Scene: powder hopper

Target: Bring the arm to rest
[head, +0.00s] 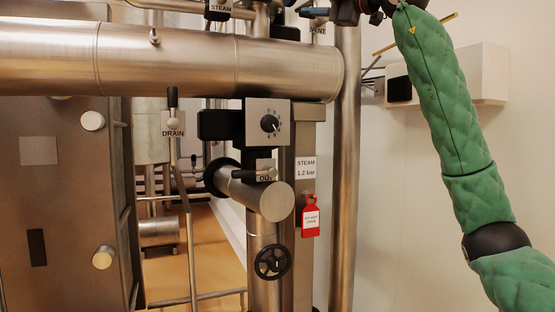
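My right arm, in a green padded sleeve, rises from the lower right corner to the top edge of the head view. It passes in front of the pale wall. Its dark end, with my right gripper (346,12), is at the top edge, close beside the vent valve (315,13) and its label. The frame edge cuts it off, and I cannot make out the fingers or whether they hold or touch anything. My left arm and gripper are not in view.
A thick steel pipe (180,58) crosses at upper left, beside a vertical pipe (346,190). A control box with a knob (269,124), a red tag (310,217) and a handwheel (272,262) sit mid-view. A white wall box (482,72) is behind my arm. Lower right wall is clear.

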